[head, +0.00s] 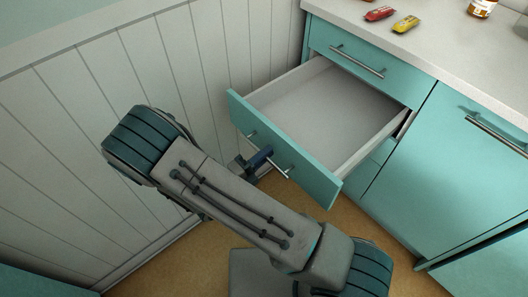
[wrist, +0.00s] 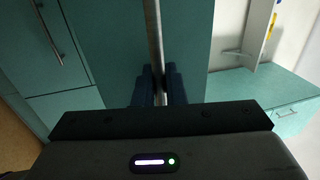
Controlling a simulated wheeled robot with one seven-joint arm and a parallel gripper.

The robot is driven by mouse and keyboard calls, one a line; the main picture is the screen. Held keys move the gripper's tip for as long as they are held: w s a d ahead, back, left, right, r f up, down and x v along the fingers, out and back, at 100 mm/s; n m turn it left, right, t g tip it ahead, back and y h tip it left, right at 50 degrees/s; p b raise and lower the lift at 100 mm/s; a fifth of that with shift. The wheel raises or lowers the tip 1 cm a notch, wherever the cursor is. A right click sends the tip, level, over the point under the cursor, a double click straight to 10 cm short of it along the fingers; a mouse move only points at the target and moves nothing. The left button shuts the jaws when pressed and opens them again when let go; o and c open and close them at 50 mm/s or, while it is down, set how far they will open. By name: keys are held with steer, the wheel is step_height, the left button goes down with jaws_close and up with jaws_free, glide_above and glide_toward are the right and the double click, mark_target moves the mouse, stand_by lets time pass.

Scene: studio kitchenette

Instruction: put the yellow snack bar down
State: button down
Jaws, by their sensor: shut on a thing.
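The yellow snack bar (head: 406,24) lies on the grey countertop (head: 451,45) at the top of the head view, right of a red snack bar (head: 379,14). My gripper (head: 262,160) is low at the front of the open drawer (head: 313,106), well away from the bar. In the wrist view my gripper (wrist: 158,88) is shut on the drawer's bar handle (wrist: 153,38), which runs between the two dark fingers. The drawer is pulled out, and the part of its inside that shows is empty.
A jar (head: 482,7) stands on the counter at the top right. A closed drawer (head: 365,62) sits above the open one, with a cabinet door (head: 455,165) to the right. The panelled wall (head: 150,70) is close on the left.

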steer(key=c, duration=1.6)
jaws_free()
steer(key=shift+a, duration=0.1)
steer(key=p+v, duration=0.1)
steer(key=v, duration=1.2)
steer(key=shift+s+a+f, duration=0.1)
steer(key=shift+s+a, duration=0.15)
